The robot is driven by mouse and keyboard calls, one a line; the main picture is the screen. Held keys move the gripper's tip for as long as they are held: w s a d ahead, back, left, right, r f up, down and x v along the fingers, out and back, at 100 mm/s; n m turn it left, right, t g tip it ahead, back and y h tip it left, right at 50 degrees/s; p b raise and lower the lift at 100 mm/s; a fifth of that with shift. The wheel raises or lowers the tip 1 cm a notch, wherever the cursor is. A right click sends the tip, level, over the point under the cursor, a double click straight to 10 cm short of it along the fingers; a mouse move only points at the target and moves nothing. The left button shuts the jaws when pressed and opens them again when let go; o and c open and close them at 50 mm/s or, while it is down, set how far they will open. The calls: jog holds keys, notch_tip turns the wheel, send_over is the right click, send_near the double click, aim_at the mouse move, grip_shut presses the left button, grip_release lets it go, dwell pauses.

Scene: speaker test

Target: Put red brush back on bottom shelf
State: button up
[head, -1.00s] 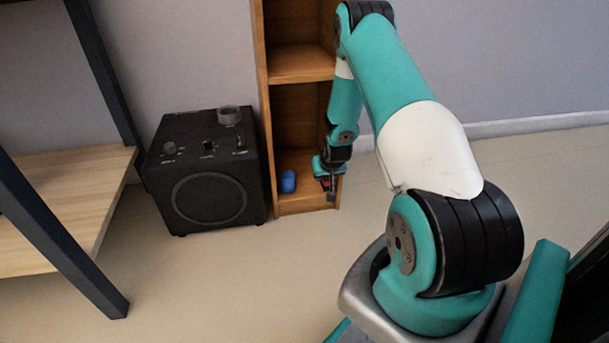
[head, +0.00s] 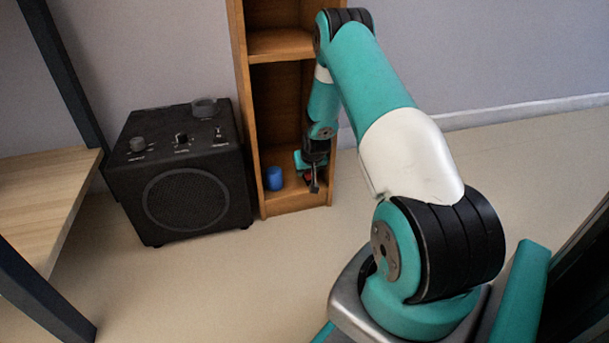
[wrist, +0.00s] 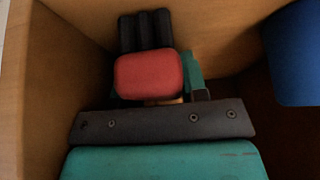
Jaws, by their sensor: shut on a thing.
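The red brush (wrist: 149,75) is in my gripper, seen in the wrist view as a rounded red block; a small bit of red also shows in the head view (head: 308,177). My gripper (head: 313,183) is shut on it, low inside the bottom compartment of the wooden shelf unit. The bottom shelf (head: 290,201) is a brown board; its wood also shows in the wrist view (wrist: 215,28). Whether the brush touches the board, I cannot tell.
A blue cup-like object (head: 274,179) stands on the bottom shelf, left of my gripper; it shows at the wrist view's right edge (wrist: 296,55). A black speaker (head: 185,175) stands left of the shelf unit. A wooden table (head: 35,200) is far left.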

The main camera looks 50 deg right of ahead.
jog(key=shift+d+f, duration=0.1)
jog(key=shift+d, duration=0.2)
jog(key=shift+c, duration=0.4)
jog(key=o, duration=1)
jog(key=shift+c, duration=0.2)
jog(key=shift+w, duration=0.1)
